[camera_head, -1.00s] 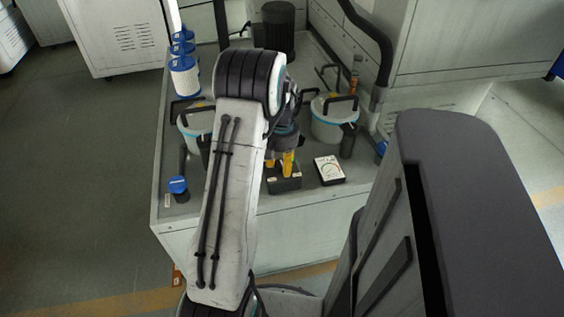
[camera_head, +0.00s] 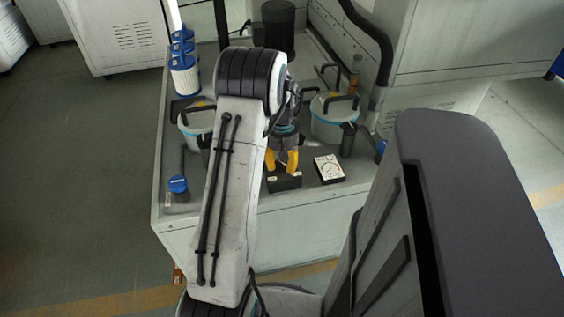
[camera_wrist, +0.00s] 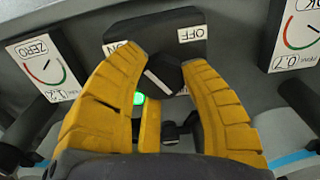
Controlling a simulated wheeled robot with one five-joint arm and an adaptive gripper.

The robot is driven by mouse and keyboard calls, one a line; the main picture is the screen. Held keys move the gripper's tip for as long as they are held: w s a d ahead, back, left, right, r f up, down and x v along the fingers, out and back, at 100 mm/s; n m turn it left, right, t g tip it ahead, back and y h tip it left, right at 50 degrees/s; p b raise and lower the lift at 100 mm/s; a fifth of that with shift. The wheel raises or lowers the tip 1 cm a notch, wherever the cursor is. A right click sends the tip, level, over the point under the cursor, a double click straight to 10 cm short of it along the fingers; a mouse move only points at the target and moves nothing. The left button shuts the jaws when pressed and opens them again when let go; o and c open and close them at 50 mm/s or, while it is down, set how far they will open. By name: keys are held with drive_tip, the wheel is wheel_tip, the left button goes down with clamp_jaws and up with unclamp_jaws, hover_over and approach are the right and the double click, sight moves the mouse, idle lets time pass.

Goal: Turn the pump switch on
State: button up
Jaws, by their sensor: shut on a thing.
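The pump switch is a black knob (camera_wrist: 163,73) on a dark box (camera_wrist: 155,28) in the wrist view. A pale line runs slantwise along the knob. Upside-down ON and OFF labels show above it, ON at left and OFF at right. A lit green lamp (camera_wrist: 138,98) shows below the knob, beside the left finger. My gripper (camera_wrist: 165,66) has its two yellow fingers on either side of the knob, shut on it. In the head view my gripper (camera_head: 281,166) reaches down over the box (camera_head: 284,183). The knob is hidden there.
A white dial gauge (camera_head: 329,169) lies right of the box. A blue-capped item (camera_head: 178,188) stands at left. Lidded pots stand left (camera_head: 198,120) and right (camera_head: 326,125). The wrist view shows dials on the left (camera_wrist: 42,64) and right (camera_wrist: 299,30).

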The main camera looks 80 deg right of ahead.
drive_tip(key=shift+a+f, duration=0.15)
drive_tip(key=shift+a, duration=0.15)
drive_tip(key=o, duration=1.2)
drive_tip(key=shift+d, duration=0.1)
drive_tip(key=shift+r, duration=0.2)
wheel_tip(320, 180, up, 12)
drive_tip(key=shift+f, duration=0.1)
